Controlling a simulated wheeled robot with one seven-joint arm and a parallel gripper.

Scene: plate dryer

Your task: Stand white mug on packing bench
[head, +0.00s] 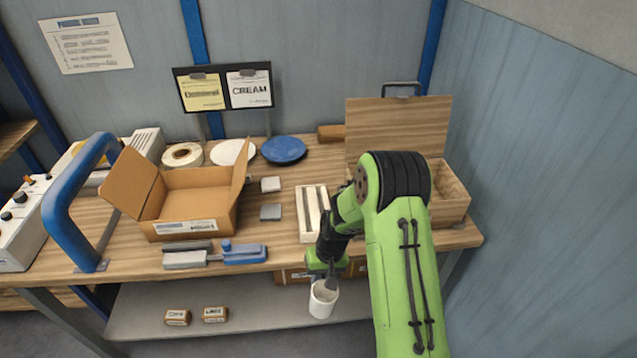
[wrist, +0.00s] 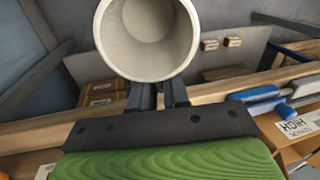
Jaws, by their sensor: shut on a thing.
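The white mug (head: 323,299) is held in my gripper (head: 328,279), in front of the bench's front edge and above the lower shelf in the head view. In the wrist view the mug (wrist: 147,35) shows its open mouth toward the camera, and it looks empty. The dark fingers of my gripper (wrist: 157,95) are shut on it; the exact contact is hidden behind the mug. The packing bench (head: 290,170) has a wooden top.
An open cardboard box (head: 190,228), a tape tool (head: 243,254), a white slotted tray (head: 311,212) and a lidded wooden box (head: 449,190) stand on the bench. A blue plate (head: 284,149) lies at the back. Small boxes (head: 215,314) sit on the lower shelf (head: 140,310).

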